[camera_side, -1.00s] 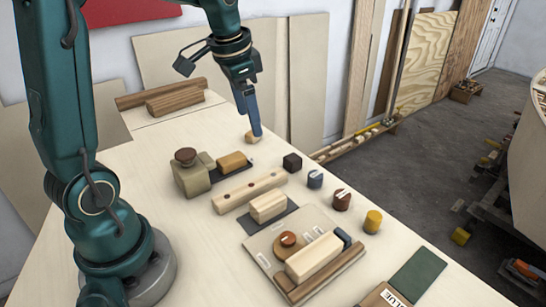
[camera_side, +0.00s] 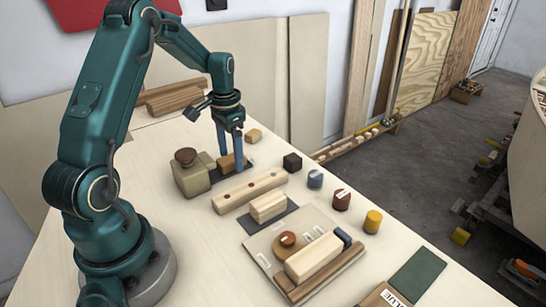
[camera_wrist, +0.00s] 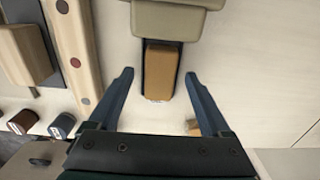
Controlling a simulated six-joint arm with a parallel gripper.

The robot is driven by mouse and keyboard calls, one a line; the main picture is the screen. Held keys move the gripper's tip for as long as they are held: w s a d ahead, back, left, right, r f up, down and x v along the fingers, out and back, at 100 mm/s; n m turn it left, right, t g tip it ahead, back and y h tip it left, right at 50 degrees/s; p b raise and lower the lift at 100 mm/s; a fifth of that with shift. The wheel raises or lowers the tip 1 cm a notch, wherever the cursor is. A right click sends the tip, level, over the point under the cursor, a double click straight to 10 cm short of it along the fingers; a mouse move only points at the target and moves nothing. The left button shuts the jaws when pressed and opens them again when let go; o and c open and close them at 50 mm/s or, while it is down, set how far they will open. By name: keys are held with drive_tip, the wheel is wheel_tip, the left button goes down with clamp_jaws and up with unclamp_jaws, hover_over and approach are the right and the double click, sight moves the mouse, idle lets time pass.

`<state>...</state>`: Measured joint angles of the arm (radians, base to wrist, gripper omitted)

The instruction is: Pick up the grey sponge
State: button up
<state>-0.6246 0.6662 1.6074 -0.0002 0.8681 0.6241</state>
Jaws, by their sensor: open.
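I cannot pick out a clear grey sponge in either view. My gripper (camera_side: 231,162) is open, fingers pointing down, over a tan-brown block (camera_side: 229,166) on a dark strip. In the wrist view the block (camera_wrist: 162,70) lies between and a little ahead of the open fingertips (camera_wrist: 158,77), with a gap on each side. The strip runs to a grey-beige blocky body (camera_side: 192,178) with a brown round knob (camera_side: 185,156) on top. In the side view the fingers hide part of the brown block.
A small wooden block (camera_side: 254,135) sits behind the gripper. A loaded board (camera_side: 262,262) is at the front.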

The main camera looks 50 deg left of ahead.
sight(231, 158)
drive_tip(key=shift+f, duration=0.1)
clamp_jaws()
wheel_tip(231, 158, up, 10)
idle(0.6)
drive_tip(key=c, duration=0.9)
unclamp_jaws()
drive_tip(key=c, duration=0.4)
